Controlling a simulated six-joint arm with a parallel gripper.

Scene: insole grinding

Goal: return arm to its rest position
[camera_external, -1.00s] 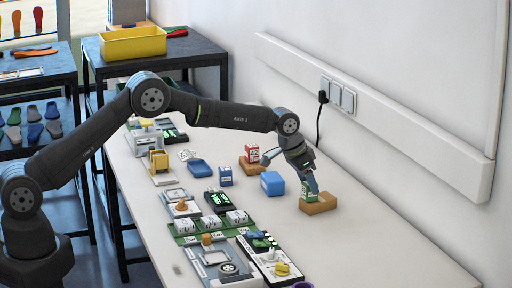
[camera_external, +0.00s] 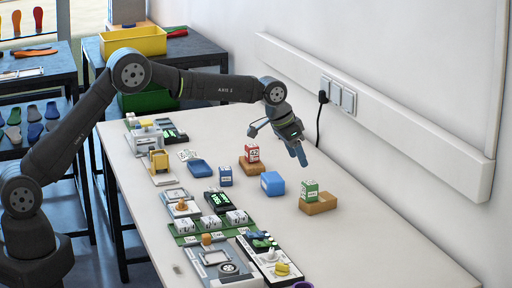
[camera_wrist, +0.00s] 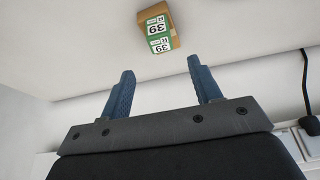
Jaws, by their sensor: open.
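My gripper (camera_external: 301,153) is raised above the white table, beyond the blue block and clear of everything. In the wrist view my gripper (camera_wrist: 161,82) shows two blue fingers spread wide with nothing between them. A green-and-white box (camera_external: 310,191) sits on a tan wooden block (camera_external: 318,205) at the right of the table. In the wrist view the green box (camera_wrist: 158,37), marked 39, and its tan block (camera_wrist: 153,12) lie ahead of the fingers, apart from them.
A red-and-white box (camera_external: 252,152) stands on another tan block (camera_external: 253,167). A blue block (camera_external: 272,184) lies between the two tan blocks. Several devices and a green board (camera_external: 186,239) line the left table edge. A wall rail (camera_external: 400,130) with sockets runs behind.

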